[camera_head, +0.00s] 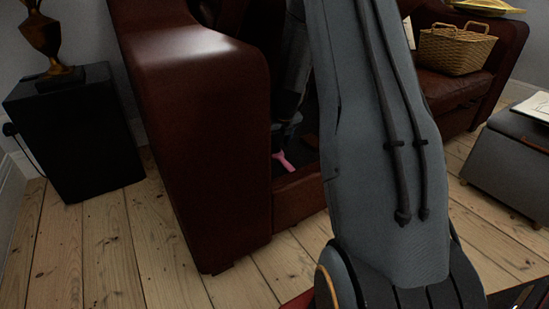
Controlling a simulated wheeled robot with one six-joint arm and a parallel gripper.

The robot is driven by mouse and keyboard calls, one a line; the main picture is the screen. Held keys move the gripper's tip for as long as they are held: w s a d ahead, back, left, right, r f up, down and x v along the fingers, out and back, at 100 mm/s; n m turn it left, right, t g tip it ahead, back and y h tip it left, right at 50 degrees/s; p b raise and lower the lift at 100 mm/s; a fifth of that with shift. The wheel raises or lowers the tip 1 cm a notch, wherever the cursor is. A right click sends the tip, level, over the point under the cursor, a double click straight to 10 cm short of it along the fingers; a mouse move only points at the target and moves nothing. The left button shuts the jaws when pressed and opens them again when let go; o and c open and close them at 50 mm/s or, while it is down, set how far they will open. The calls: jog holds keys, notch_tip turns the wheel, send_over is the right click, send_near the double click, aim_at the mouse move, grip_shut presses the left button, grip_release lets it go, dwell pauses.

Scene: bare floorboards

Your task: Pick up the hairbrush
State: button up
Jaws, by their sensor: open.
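A small pink piece (284,161), perhaps the hairbrush's handle, shows low on the sofa seat, just behind the near armrest. The rest of it is hidden or too dark to make out. My gripper (286,130) is partly in view at the lower end of my dark wrist, right above the pink piece. It is open, but its fingertips are hard to see, and I cannot tell whether it touches the pink piece. My large grey arm link blocks much of the sofa.
The dark red leather sofa (205,130) has a tall armrest close to my wrist. A wicker basket (455,51) sits at its right end. A black pedestal (75,135) with a bronze vase (44,38) stands left. A grey ottoman (508,160) stands right. The floor at front left is clear.

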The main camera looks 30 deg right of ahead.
jog(key=shift+b+x, duration=0.95)
jog(key=shift+x, duration=0.5)
jog(key=shift+r, duration=0.1)
jog(key=c, duration=0.8)
jog(key=shift+r+p, duration=0.15)
jog(key=shift+p, duration=0.2)
